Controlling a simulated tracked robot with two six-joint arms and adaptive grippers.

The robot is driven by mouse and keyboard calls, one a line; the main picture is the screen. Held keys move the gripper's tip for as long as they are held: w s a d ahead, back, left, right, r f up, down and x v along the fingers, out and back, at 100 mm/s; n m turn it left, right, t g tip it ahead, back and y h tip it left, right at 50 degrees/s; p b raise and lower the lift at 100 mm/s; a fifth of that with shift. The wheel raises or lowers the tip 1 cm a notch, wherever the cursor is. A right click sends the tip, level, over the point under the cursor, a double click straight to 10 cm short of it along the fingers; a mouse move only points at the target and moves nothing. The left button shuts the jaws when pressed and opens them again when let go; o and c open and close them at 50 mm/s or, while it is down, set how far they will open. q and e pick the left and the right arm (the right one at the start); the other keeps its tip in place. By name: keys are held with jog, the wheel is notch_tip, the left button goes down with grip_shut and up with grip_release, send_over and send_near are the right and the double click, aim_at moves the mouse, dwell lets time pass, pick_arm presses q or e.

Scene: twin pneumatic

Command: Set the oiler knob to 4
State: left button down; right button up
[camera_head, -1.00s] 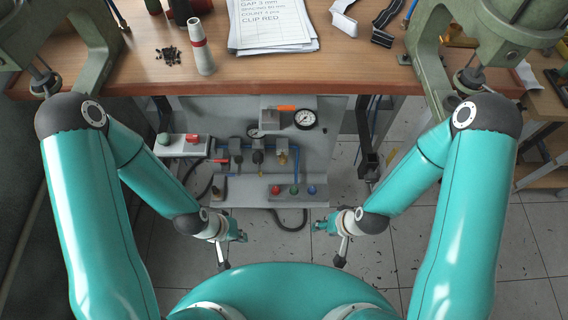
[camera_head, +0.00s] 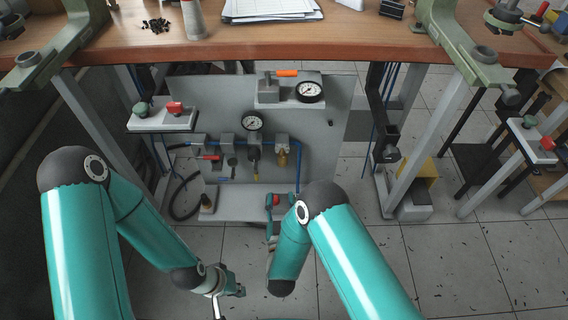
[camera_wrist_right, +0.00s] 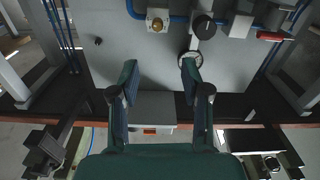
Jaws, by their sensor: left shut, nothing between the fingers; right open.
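On the grey panel under the bench, several units sit in a row along a blue pipe. The rightmost in the head view has a brass-coloured part (camera_head: 282,158) and looks like the oiler; its brass part also shows at the top of the right wrist view (camera_wrist_right: 157,24). Its scale and setting are too small to read. My right gripper (camera_head: 272,203) is in front of the panel, below that unit. In its wrist view it is open and empty (camera_wrist_right: 159,76), apart from the brass part. My left gripper (camera_head: 238,291) is shut and empty, low and away from the panel.
A gauge (camera_head: 252,121) and a black knob (camera_wrist_right: 204,26) belong to the neighbouring unit. A second gauge (camera_head: 310,90) sits higher, beside an orange-handled valve (camera_head: 287,73). A lower shelf (camera_head: 235,205) juts out. The bench top (camera_head: 330,40) overhangs above.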

aim_at(283, 157)
jog(key=w+b, duration=0.2)
jog(key=w, duration=1.3)
jog(key=shift+w+d, duration=0.15)
jog(key=shift+w, duration=0.15)
grip_shut()
jog(key=shift+d, duration=0.1)
